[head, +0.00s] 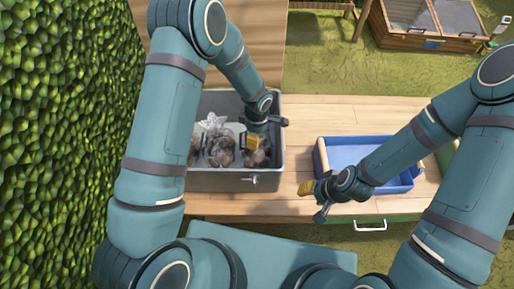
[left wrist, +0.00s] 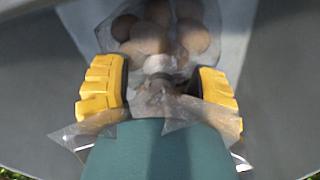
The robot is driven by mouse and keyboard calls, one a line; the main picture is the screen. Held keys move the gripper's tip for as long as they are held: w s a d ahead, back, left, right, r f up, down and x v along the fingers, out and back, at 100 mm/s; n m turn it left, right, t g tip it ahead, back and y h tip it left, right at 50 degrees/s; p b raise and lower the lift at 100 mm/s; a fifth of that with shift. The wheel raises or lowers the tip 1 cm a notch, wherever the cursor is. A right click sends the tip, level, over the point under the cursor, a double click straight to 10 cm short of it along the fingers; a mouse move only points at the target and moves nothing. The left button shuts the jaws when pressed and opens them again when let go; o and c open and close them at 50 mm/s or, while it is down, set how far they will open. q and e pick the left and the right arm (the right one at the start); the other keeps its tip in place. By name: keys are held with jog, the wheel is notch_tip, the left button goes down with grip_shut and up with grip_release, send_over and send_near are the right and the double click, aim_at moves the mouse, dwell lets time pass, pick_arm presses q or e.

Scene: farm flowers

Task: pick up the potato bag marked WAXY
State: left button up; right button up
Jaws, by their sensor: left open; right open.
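Clear bags of potatoes sit in a grey metal bin (head: 218,180). One bag (head: 220,150) stands in the middle with its gathered top up. Another bag (head: 256,159) is at the right, under my left gripper (head: 256,143). In the left wrist view, this gripper (left wrist: 160,82) is open, with its yellow fingers on either side of the gathered neck of a clear bag (left wrist: 160,35) of brown potatoes. No WAXY marking can be read on any bag. My right gripper (head: 312,200) is open and empty over the front of the wooden table.
A blue tray (head: 345,152) stands on the wooden table (head: 305,115) right of the bin, partly behind my right arm. A leafy hedge (head: 60,120) closes the left side. A wooden cold frame (head: 425,38) stands on the grass behind.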

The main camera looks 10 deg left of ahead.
pick_arm(q)
jog(key=shift+f, duration=0.15)
grip_shut()
